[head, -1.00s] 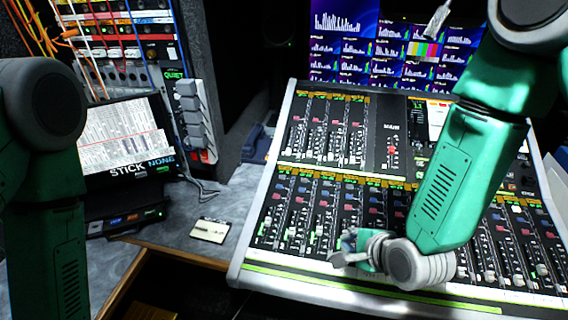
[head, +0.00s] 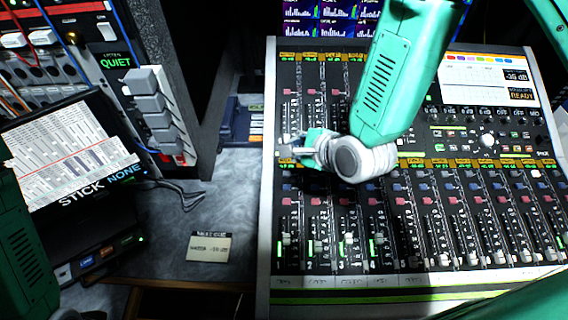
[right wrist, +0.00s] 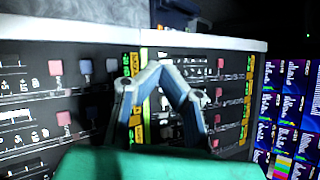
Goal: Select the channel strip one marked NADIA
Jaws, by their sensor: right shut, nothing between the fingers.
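The mixing console (head: 264,225) fills the right of the head view, with an upper and a lower bank of channel strips. Small yellow name labels (head: 430,163) run across it; they are too small to read, so I cannot tell which says NADIA. My right gripper (head: 284,153) is shut and empty over the console's left side, between the two banks. It hides the labels and buttons beneath it; I cannot tell whether it touches. In the right wrist view its closed fingers (right wrist: 158,72) point toward the console's pale edge. My left gripper is not visible.
A small card (head: 208,248) lies on the grey desk left of the console. A tilted screen (head: 65,150) reading STICK NONE stands at left, beside a rack with stacked grey blocks (head: 150,105).

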